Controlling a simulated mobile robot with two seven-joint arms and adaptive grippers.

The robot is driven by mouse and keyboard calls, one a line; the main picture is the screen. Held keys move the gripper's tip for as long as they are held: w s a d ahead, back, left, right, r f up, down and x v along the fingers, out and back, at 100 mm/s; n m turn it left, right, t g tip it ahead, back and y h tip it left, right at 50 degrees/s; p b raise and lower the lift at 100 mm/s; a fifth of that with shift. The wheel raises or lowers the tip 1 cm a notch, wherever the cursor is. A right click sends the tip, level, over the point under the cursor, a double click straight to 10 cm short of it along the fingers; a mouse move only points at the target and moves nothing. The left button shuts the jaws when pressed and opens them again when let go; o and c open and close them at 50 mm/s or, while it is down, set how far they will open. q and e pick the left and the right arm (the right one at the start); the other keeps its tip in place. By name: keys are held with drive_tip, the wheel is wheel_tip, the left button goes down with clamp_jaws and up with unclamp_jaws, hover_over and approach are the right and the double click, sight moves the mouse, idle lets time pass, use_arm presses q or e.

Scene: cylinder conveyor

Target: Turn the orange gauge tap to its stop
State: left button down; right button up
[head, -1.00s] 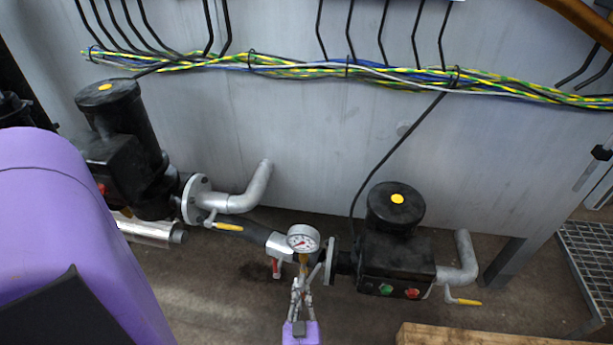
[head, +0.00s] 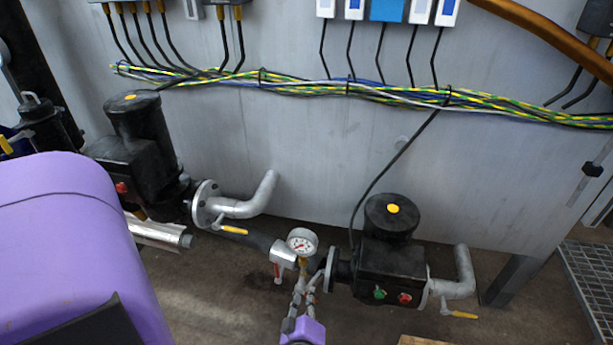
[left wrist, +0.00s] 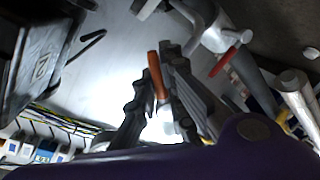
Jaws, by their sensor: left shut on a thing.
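The orange gauge tap (left wrist: 156,75) shows in the left wrist view as a short orange handle between the fingers of my left gripper (left wrist: 160,88). In the head view only a small orange bit of it shows just below the round white pressure gauge (head: 302,241). My left gripper (head: 303,275) reaches up from the bottom edge there, its fingers shut on the tap and covering most of it. How far the tap is turned cannot be told. My right gripper is not in view.
A black pump (head: 390,262) stands close right of the gauge, and another (head: 140,150) at the left. A red lever (head: 277,271) is just left of the fingers. Yellow-handled valves (head: 232,230) sit on the grey pipes. Cables (head: 350,90) run along the grey panel.

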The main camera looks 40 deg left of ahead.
use_arm(q)
drive_tip(key=n, duration=0.1)
drive_tip(key=n+h, duration=0.1)
drive_tip(key=r+n, duration=0.1)
drive_tip(key=shift+w+d+n, duration=0.15)
drive_tip(key=shift+d+n, duration=0.2)
drive_tip(key=shift+n, duration=0.05)
drive_tip(key=shift+d+r+n+t+h, duration=0.1)
drive_tip(key=shift+r+n+t+h, duration=0.15)
drive_tip(key=shift+n, duration=0.5)
drive_tip(key=shift+r+n+t+h, duration=0.15)
drive_tip(key=shift+r+n+h, duration=0.2)
drive_tip(key=shift+n, duration=0.4)
drive_tip(key=c, duration=1.8)
unclamp_jaws()
drive_tip(key=v, duration=0.7)
drive_tip(key=shift+d, duration=0.1)
